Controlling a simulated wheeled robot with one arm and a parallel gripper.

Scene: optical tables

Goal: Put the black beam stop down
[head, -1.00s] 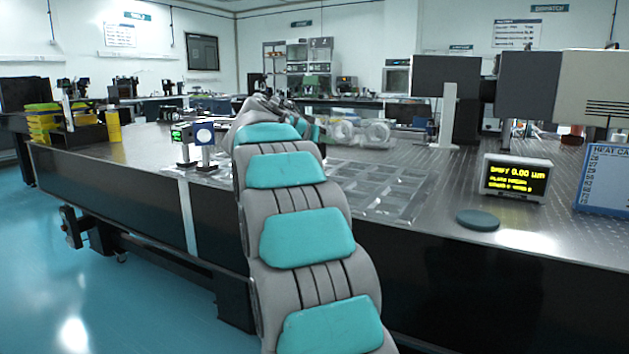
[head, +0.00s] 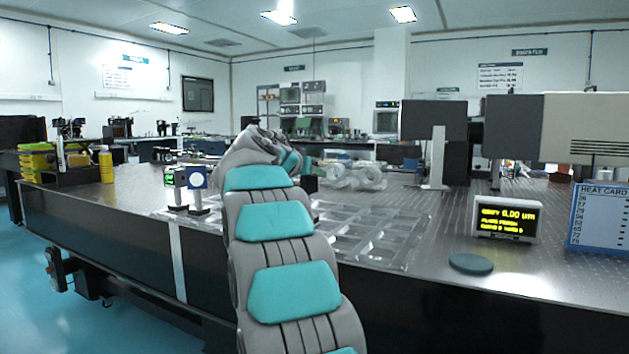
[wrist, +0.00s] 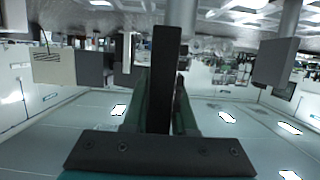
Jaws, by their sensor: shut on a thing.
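My arm reaches out over the optical table, and its far end with my gripper (head: 306,170) is small and partly hidden by my own links in the head view. A small dark shape just below that end appears to be the black beam stop (head: 309,185). I cannot tell whether it touches the table. In the wrist view, which looks upside down, the dark upright bar of the beam stop (wrist: 165,70) stands between the two greenish fingers of my gripper (wrist: 160,100). The fingers are shut on it.
A clear tray with compartments (head: 385,238) lies on the optical table (head: 560,262). A dark disc (head: 471,264), a lit display (head: 506,219) and a heat card (head: 600,217) stand right. Two small mounted optics (head: 186,185) stand left. Monitors (head: 434,122) stand behind. Bare table lies between tray and display.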

